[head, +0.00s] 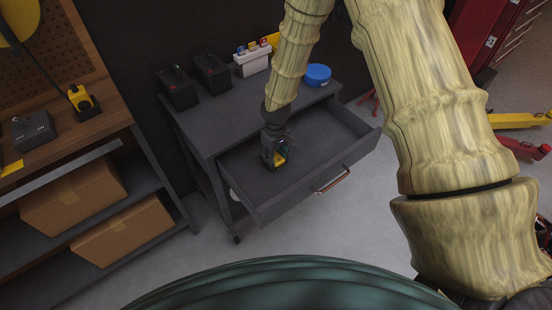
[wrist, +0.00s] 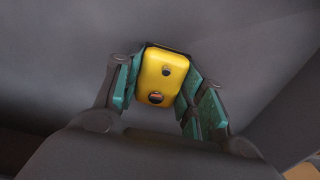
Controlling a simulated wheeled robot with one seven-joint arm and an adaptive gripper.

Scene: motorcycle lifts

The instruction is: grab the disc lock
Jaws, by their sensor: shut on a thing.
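The disc lock (wrist: 154,77) is a small yellow block with two dark round holes on its face. In the wrist view it sits between the two teal-padded fingers of my gripper (wrist: 157,98), which is shut on it. In the head view my gripper (head: 274,158) is down inside the open drawer (head: 330,131) of a dark grey cart. A bit of the yellow disc lock (head: 279,159) shows at the fingertips there. The gripper hides most of it in that view. I cannot tell whether the lock touches the drawer floor.
The drawer walls surround my gripper. On the cart top (head: 219,128) stand two black batteries (head: 211,72), a white caddy (head: 251,61) and a blue round tub (head: 317,74). A workbench (head: 62,123) with cardboard boxes (head: 74,197) below stands left.

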